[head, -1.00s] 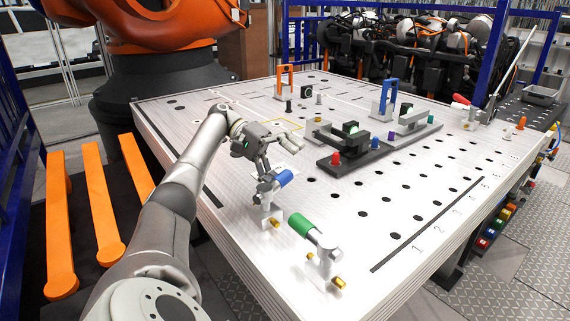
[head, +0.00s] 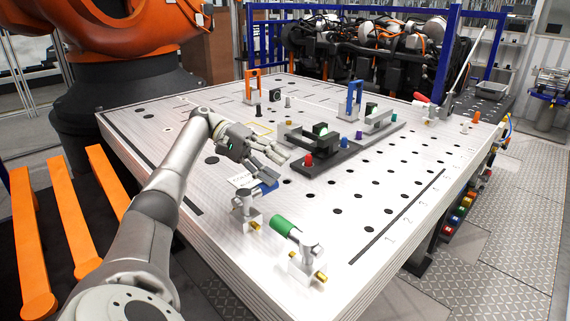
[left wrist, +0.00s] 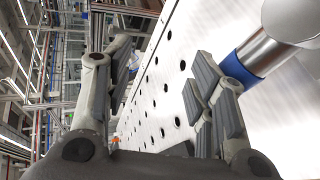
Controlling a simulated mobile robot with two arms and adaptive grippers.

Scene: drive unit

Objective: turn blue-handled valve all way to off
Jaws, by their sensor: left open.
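The blue-handled valve has a light metal body (head: 244,204) near the table's front left edge. Its blue handle (head: 269,187) points right and slightly away. My left gripper (head: 279,166) is open, just above and behind this handle, with its fingers pointing right. In the left wrist view the blue handle (left wrist: 257,62) and grey valve body lie at the upper right, outside the gap between my fingers (left wrist: 160,85). The right-hand finger overlaps the handle's end; I cannot tell whether they touch. Nothing is between the fingers. My right gripper is not in view.
A green-handled valve (head: 285,226) stands close by, nearer the front edge. Dark fixtures with a red knob (head: 308,160) lie to the right of the gripper. An orange bracket (head: 253,86) and a blue bracket (head: 354,99) stand further back. The perforated table (head: 400,205) is clear at right.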

